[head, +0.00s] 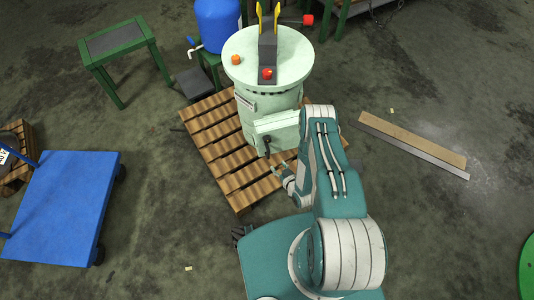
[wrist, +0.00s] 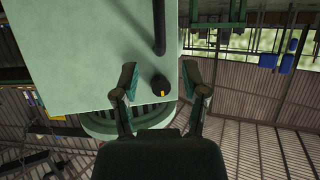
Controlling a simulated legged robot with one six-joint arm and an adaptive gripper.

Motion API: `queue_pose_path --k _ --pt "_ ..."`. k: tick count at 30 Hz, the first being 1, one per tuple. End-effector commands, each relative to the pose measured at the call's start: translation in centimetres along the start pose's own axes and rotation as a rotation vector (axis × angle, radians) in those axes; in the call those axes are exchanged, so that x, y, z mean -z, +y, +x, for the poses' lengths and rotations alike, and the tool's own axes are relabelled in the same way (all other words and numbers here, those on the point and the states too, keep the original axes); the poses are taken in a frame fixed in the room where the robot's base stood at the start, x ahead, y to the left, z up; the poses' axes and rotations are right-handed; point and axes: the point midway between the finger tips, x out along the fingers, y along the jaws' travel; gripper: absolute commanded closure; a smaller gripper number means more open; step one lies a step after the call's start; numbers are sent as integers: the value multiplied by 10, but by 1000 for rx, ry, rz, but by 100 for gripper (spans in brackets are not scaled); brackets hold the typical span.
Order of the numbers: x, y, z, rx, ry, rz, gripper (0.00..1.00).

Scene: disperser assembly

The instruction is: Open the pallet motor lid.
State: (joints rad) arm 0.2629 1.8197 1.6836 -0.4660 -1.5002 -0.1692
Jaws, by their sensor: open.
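The pale green motor unit (head: 268,100) stands upright on a wooden pallet (head: 222,163). A box-shaped cover with a dark handle (head: 266,146) sticks out of its front. In the wrist view the pale green cover (wrist: 90,60) fills the upper left, with a dark bar (wrist: 159,28) and a round dark knob (wrist: 160,86) with a yellow mark. My gripper (wrist: 160,80) is open, its fingers on either side of the knob in the picture; I cannot tell whether they touch it. In the head view my gripper (head: 281,168) is just in front of the cover, partly hidden by my arm.
A blue flatbed cart (head: 62,205) stands at the left, and a green-framed table (head: 120,45) behind it. A blue barrel (head: 218,24) is behind the motor unit. Planks (head: 415,140) lie on the floor at the right. The floor between cart and pallet is clear.

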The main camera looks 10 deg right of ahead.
Motion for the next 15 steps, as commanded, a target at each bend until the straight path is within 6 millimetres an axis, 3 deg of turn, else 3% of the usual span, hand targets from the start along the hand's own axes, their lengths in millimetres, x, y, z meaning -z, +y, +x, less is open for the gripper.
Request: queue_pose_path --k 15 --pt "1 -1 86 1 0 -1 43"
